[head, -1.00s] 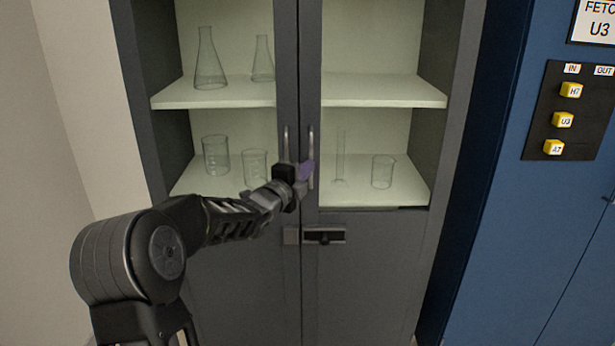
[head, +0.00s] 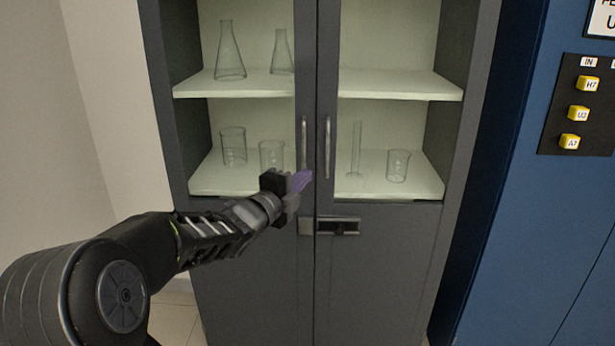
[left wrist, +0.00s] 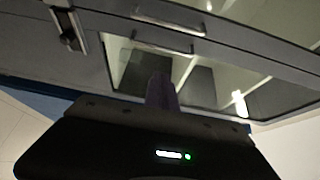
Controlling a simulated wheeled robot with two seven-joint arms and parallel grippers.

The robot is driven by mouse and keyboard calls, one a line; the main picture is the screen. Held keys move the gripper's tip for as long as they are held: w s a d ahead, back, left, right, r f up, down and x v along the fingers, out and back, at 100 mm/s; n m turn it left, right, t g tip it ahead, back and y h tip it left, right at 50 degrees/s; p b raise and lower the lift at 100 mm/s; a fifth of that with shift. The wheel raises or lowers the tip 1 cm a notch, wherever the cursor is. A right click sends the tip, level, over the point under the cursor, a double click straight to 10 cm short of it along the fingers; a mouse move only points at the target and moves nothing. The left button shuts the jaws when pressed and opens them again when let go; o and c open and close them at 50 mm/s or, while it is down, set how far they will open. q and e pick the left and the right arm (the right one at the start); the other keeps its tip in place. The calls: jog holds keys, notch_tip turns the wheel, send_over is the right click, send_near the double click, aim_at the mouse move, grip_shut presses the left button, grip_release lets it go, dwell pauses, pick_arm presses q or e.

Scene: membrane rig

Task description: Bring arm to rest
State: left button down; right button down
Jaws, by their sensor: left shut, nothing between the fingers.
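My left arm comes in from the lower left in the head view. Its left gripper (head: 300,181) has purple fingers and is shut and empty. It is in front of the grey cabinet (head: 265,240), just below the left door handle (head: 304,142). In the left wrist view the shut purple fingers (left wrist: 160,90) point toward the cabinet front, with the handles beyond them. I cannot tell the exact gap to the door. My right gripper is not in view.
The cabinet's glass doors are closed. Flasks (head: 229,52) and beakers (head: 233,146) stand on its shelves. A latch (head: 338,226) sits below the handles. A blue cabinet (head: 530,230) with a panel of yellow tags (head: 579,112) is at the right. Floor shows at lower left.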

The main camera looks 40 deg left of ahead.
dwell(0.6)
pick_arm(q)
jog(key=d+f+n+g, duration=0.2)
jog(key=f+n, duration=0.5)
jog(key=f, duration=0.3)
jog(key=d+f+n+g, duration=0.25)
jog(key=f+n, duration=0.35)
jog(key=f, duration=0.3)
jog(key=s+d+f+n+g+h+p, duration=0.1)
jog(key=s+d+f+n+g+h, duration=0.1)
jog(key=d+f, duration=0.55)
jog(key=s+d+f+n+g+h+p, duration=0.1)
jog(key=s+d+f+n+g, duration=0.15)
jog(key=d+f, duration=0.45)
jog(key=s+d+f+g+h+p, duration=0.1)
jog(key=s+d+f+g+h, duration=0.1)
jog(key=s+d+f+g, duration=0.2)
jog(key=s+d+f+g+h+p, duration=0.2)
jog(key=s+d+f+g, duration=0.2)
jog(key=s+d+f, duration=0.7)
jog(key=s+d, duration=0.8)
jog(key=shift+s, duration=0.2)
jog(key=shift+f+n, duration=0.1)
jog(key=shift+n, duration=0.15)
